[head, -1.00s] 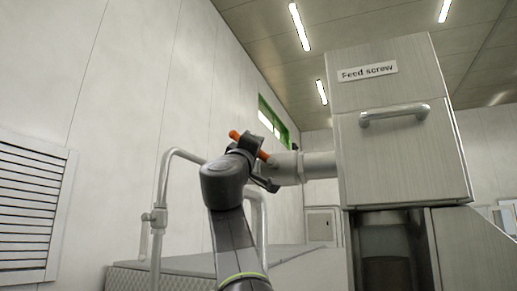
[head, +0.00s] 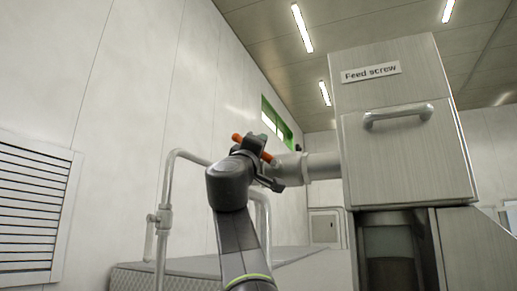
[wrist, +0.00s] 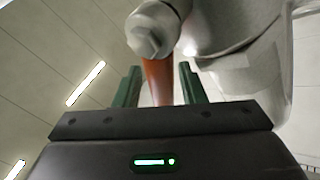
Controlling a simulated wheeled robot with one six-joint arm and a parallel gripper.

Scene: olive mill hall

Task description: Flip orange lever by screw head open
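The orange lever (head: 266,157) shows in the head view on both sides of my dark gripper (head: 254,147), slanting down to the right toward a grey pipe fitting. In the wrist view the lever (wrist: 158,82) runs between the two green fingers of my gripper (wrist: 160,78), below a grey hex bolt head (wrist: 148,38). The fingers stand apart, with a narrow gap visible on each side of the lever. The grey pipe (head: 318,166) leads right into the steel housing (head: 405,160) labelled "Feed screw". The lever's middle is hidden by my gripper in the head view.
A metal handrail (head: 163,215) stands left of my arm. A bar handle (head: 398,116) sticks out of the housing. A louvred vent (head: 35,215) is on the left wall. A large grey rounded body (wrist: 235,50) fills the wrist view's upper right.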

